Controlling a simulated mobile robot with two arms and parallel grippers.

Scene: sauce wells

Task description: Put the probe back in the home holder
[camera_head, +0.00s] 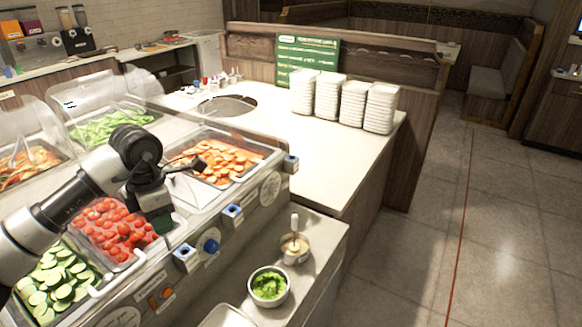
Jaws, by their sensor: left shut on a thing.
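My left gripper (172,170) reaches in from the left over the food bar, above the tomato and orange-slice pans. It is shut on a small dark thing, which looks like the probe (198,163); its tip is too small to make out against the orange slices. Several small holders with blue-edged square openings sit along the bar's front rail: one at the far end (291,162), one in the middle (232,213), and one nearer (185,256). I cannot tell which is the home holder. The held thing is apart from all of them. My right gripper is out of view.
A blue knob (211,246) sits on the front panel. On the lower ledge stand a bowl of green food (268,286) and a small cup with a handle sticking up (294,248). Clear hoods (110,95) cover the back pans. White plate stacks (328,97) stand on the counter behind.

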